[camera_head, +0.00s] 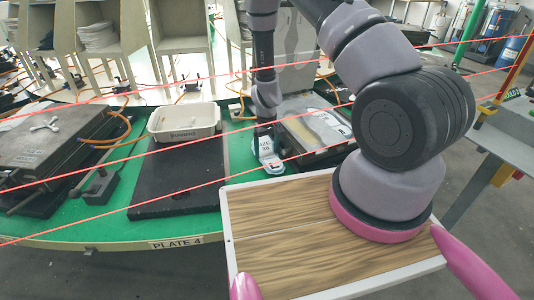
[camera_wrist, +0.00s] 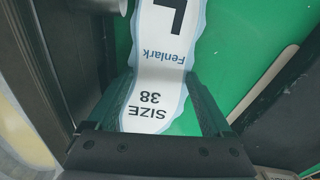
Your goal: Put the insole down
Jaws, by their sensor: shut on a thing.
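My gripper (camera_head: 262,133) points down over the green carousel table (camera_head: 212,225) in the head view. It is shut on a white insole (camera_head: 269,158), which hangs below the fingers. In the wrist view the insole (camera_wrist: 163,60) lies between the two dark fingers (camera_wrist: 160,105). It has a pale blue edge and reads "L", "Fenlark" and "SIZE 38". Its far end runs out of the top of the wrist view. I cannot tell whether its lower end touches the table.
A metal mould (camera_head: 52,140) stands at far left; another flat grey fixture (camera_head: 318,130) is close on the right. Thin red lines cross the view.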

